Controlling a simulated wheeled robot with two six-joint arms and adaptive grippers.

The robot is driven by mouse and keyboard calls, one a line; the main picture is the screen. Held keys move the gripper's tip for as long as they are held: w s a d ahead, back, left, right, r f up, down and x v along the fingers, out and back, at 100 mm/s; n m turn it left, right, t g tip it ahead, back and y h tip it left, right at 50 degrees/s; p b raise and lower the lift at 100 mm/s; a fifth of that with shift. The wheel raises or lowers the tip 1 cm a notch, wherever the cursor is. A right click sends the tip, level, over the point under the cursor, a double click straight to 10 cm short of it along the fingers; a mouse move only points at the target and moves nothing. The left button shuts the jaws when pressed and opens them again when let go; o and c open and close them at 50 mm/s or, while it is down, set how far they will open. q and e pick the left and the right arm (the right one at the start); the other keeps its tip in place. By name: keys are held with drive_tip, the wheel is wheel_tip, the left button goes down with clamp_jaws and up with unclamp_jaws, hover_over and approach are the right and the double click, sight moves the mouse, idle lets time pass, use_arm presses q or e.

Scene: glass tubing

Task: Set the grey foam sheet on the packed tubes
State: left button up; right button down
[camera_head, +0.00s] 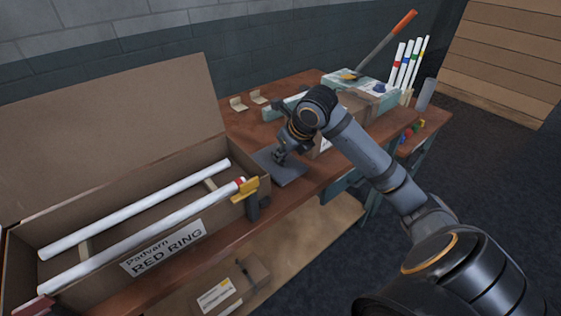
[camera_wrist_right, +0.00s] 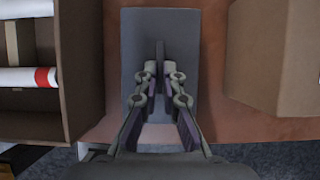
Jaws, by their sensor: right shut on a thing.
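The grey foam sheet (camera_head: 284,171) is a flat rectangle at the table's front edge, right of the long cardboard box (camera_head: 196,152). My right gripper (camera_head: 280,157) is above it. In the right wrist view, my gripper's fingers (camera_wrist_right: 160,75) are closed on an upright tab on the sheet (camera_wrist_right: 184,25). I cannot tell whether the sheet touches the table. Two white tubes, a rear one (camera_head: 135,210) and a front one (camera_head: 150,238), lie lengthwise in the open box. The front one has a red ring at its right end. My left gripper is not in view.
The box's tall lid (camera_head: 105,125) stands open behind. A yellow-and-dark piece (camera_head: 250,190) is at its right front corner. Another cardboard box (camera_wrist_right: 270,50) stands close right of the sheet. Upright ringed tubes (camera_head: 400,62) and an orange-handled tool (camera_head: 385,45) are farther right.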

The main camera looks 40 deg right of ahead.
wheel_tip(320, 180, up, 7)
drive_tip(key=shift+a+f+p, duration=0.1)
drive_tip(key=shift+p, duration=0.45)
